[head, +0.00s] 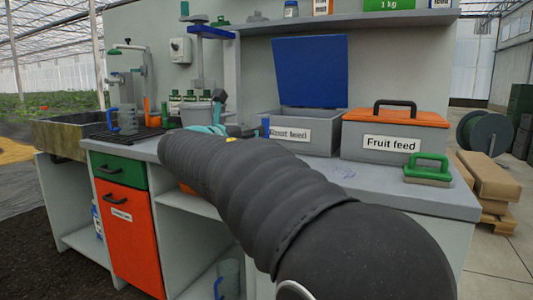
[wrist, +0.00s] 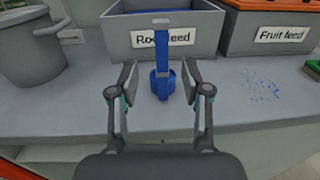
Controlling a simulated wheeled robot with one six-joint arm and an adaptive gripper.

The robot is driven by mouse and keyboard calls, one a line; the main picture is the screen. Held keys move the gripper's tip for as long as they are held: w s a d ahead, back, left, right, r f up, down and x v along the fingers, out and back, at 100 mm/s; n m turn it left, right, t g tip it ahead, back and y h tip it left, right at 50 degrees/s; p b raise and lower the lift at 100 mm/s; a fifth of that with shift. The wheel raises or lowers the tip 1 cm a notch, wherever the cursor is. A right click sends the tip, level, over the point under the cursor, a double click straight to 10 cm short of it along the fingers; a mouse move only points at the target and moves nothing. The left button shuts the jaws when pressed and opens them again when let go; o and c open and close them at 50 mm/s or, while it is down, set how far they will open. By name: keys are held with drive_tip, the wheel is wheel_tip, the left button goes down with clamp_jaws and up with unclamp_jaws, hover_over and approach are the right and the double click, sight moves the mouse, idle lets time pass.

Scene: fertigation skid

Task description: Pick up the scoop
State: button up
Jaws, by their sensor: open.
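The blue scoop (wrist: 162,62) shows in the wrist view, just in front of the root feed bin. Its long handle runs upward across the bin's label and its round cup (wrist: 161,86) is low, at the counter. My gripper (wrist: 159,80) is open, with one finger on each side of the scoop and gaps between the fingers and it. In the head view my arm hides most of the scoop's place, and only part of my gripper (head: 218,126) shows.
The grey root feed bin (head: 295,146) has its blue lid (head: 311,71) raised. The shut fruit feed bin (head: 390,153) with orange lid stands to its right. A green-handled tool (head: 428,170) lies near the counter's right end. A grey bucket (wrist: 30,50) stands left. Blue specks mark the counter (wrist: 262,88).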

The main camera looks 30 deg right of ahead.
sight(266, 125)
drive_tip(key=x, duration=0.9)
drive_tip(key=shift+s, duration=0.15)
clamp_jaws()
